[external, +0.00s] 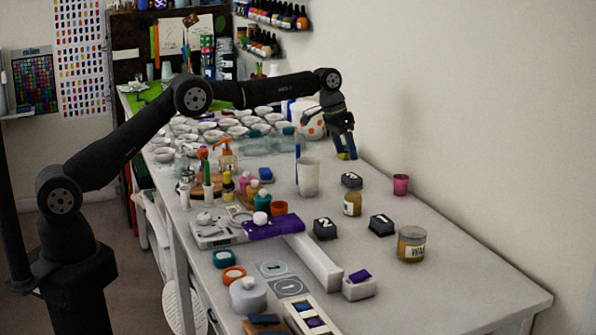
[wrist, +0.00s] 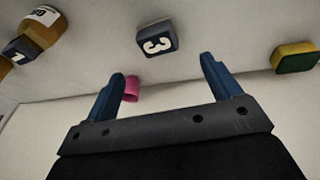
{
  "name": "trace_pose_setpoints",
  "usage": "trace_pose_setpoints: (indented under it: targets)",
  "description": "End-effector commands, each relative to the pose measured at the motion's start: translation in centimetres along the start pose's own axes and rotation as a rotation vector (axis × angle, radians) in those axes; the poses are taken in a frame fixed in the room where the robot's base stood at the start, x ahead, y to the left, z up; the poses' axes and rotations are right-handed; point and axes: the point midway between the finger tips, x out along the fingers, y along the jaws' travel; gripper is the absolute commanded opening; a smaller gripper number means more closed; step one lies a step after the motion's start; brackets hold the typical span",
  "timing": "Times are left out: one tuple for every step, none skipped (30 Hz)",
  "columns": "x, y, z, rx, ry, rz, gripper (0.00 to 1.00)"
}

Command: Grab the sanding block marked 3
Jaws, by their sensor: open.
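The sanding block marked 3 (external: 351,180) is a small dark grey block with a white numeral on top, lying on the white table. It also shows in the wrist view (wrist: 157,40), beyond the fingertips and roughly between them. My gripper (external: 345,156) is above the table, a little behind the block in the external view. In the wrist view its blue fingers (wrist: 162,68) are spread apart with nothing between them. Similar blocks marked 2 (external: 325,228) and 1 (external: 382,224) lie nearer the front.
A small amber jar (external: 352,204) stands close in front of block 3. A white cup (external: 308,177) is to its left, a pink cup (external: 400,185) to its right by the wall. A yellow-green sponge (wrist: 295,57) is at right in the wrist view. A wax jar (external: 412,245) stands front right.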

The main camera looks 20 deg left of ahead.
Motion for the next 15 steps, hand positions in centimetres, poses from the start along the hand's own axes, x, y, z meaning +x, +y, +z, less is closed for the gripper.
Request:
trace_pose_setpoints:
  targets:
    - [1.1, 0.0, 0.1, 0.0, -0.003, 0.0, 0.83]
    - [1.5, 0.0, 0.1, 0.0, -0.002, 0.0, 0.83]
    - [1.9, 0.0, 0.0, 0.0, -0.001, 0.0, 0.83]
    - [2.3, 0.0, 0.0, 0.0, -0.001, 0.0, 0.83]
    - [2.5, 0.0, 0.0, 0.0, -0.001, 0.0, 0.83]
    - [2.8, 0.0, 0.0, 0.0, -0.001, 0.0, 0.83]
    - [2.9, 0.0, 0.0, 0.0, -0.001, 0.0, 0.83]
    - [3.0, 0.0, 0.0, 0.0, -0.001, 0.0, 0.83]
    - [3.1, 0.0, 0.1, 0.0, -0.001, 0.0, 0.83]
    - [3.3, 0.0, 0.1, 0.0, -0.001, 0.0, 0.83]
    - [3.5, 0.0, 0.1, 0.0, -0.001, 0.0, 0.83]
    - [3.8, 0.0, 0.2, 0.0, -0.001, 0.0, 0.83]
    - [4.1, 0.0, 0.2, 0.0, -0.001, 0.0, 0.83]
    - [4.5, 0.1, 0.3, 0.0, -0.001, 0.0, 0.83]
    - [5.0, 0.1, 0.4, 0.0, -0.002, 0.0, 0.83]
